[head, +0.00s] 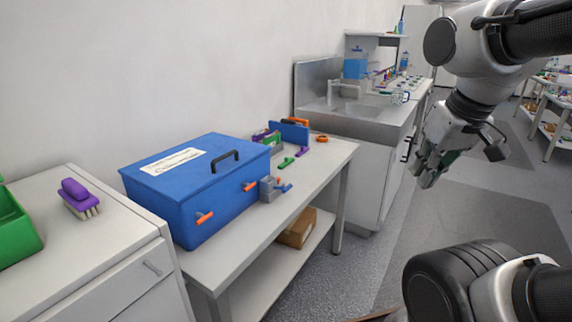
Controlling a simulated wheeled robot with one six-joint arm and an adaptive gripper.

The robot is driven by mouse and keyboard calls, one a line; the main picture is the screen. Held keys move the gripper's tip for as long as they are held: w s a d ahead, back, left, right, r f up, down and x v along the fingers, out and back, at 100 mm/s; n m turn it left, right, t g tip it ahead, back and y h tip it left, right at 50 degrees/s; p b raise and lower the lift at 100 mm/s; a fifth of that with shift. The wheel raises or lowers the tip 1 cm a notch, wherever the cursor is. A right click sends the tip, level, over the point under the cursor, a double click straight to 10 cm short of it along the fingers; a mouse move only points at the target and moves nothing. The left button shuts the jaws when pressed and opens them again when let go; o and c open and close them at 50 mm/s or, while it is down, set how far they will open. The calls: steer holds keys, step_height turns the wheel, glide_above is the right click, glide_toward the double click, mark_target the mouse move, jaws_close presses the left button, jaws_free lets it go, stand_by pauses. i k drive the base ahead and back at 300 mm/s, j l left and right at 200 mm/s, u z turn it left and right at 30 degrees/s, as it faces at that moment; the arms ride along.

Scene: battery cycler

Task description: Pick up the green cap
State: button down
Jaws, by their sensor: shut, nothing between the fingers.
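A small green piece (286,162) lies on the table beside the blue box; it is too small to tell whether it is the green cap. No other thing shows clearly as a green cap. My gripper (427,180) hangs at the right over the floor, pointing down, shut and empty. It is well to the right of the table and apart from everything on it.
A blue box (190,215) with orange latches fills much of the white table (285,222). Purple, grey and orange small parts lie near it. A purple brush (76,195) and green bin (12,230) stand at left. A steel sink (350,115) stands behind.

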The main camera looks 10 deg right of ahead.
mark_target(288, 161)
steer(key=i+l+u, duration=0.1)
steer(key=u, duration=0.6)
steer(key=i+l+u, duration=0.25)
steer(key=l, duration=0.25)
steer(key=l+u, duration=0.25)
steer(key=l, duration=0.25)
steer(key=i+l+u, duration=0.25)
steer(key=l, duration=0.3)
steer(key=i+l, duration=0.1)
steer(key=l, duration=1.65)
steer(key=u, duration=0.05)
